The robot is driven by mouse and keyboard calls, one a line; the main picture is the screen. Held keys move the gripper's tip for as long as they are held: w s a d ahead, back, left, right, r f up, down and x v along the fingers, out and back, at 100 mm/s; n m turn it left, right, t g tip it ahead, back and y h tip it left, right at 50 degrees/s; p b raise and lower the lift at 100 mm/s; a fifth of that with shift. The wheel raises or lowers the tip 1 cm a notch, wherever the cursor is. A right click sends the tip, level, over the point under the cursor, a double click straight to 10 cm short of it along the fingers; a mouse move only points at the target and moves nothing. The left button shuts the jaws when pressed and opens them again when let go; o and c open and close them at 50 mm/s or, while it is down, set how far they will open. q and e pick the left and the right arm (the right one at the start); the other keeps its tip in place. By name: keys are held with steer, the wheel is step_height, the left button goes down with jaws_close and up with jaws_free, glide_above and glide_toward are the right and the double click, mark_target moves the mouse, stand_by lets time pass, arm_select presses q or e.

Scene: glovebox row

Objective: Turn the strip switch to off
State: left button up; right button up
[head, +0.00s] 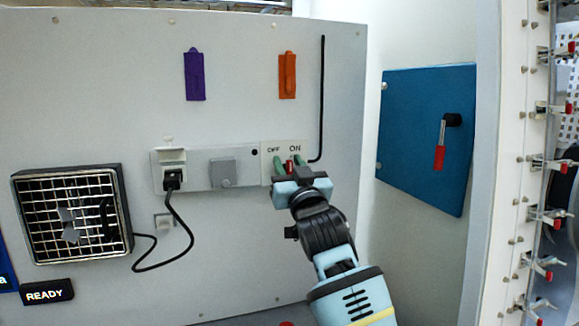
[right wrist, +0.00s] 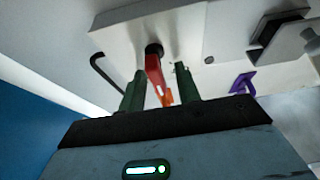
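The power strip (head: 236,175) is mounted on the grey wall panel, with OFF and ON labels on its right end plate (head: 284,149). The small red switch lever (head: 290,166) is below the labels, nearer ON, and partly hidden by my gripper. My right gripper (head: 291,164) is at the switch, its green fingers one on each side of the lever. In the right wrist view the red lever (right wrist: 155,76) hangs from a black pivot between the fingertips (right wrist: 160,80), with gaps visible on both sides. My left gripper is out of view.
A black plug (head: 172,180) sits in the strip's left socket, its cord running to a grilled fan (head: 73,214). Purple (head: 194,76) and orange (head: 287,75) tags hang above. A blue door (head: 425,135) with a red-gripped handle is at right.

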steer(key=shift+c, duration=0.4)
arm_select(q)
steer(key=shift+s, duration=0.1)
arm_select(e)
jaws_close()
steer(key=shift+n, duration=0.3)
steer(key=n+g+y, duration=0.1)
steer(key=n+y, duration=0.1)
steer(key=n, duration=0.2)
steer(key=shift+a+f, duration=0.1)
steer(key=shift+a, duration=0.05)
steer(key=shift+a+f+n+g+y, duration=0.1)
steer(key=shift+n+g+y, duration=0.35)
steer(key=shift+n, duration=0.6)
steer(key=shift+a+n+g+y, duration=0.1)
steer(key=shift+n+g+y, duration=0.3)
steer(key=shift+n, duration=0.65)
steer(key=shift+s, duration=0.1)
steer(key=shift+o, duration=0.4)
jaws_free()
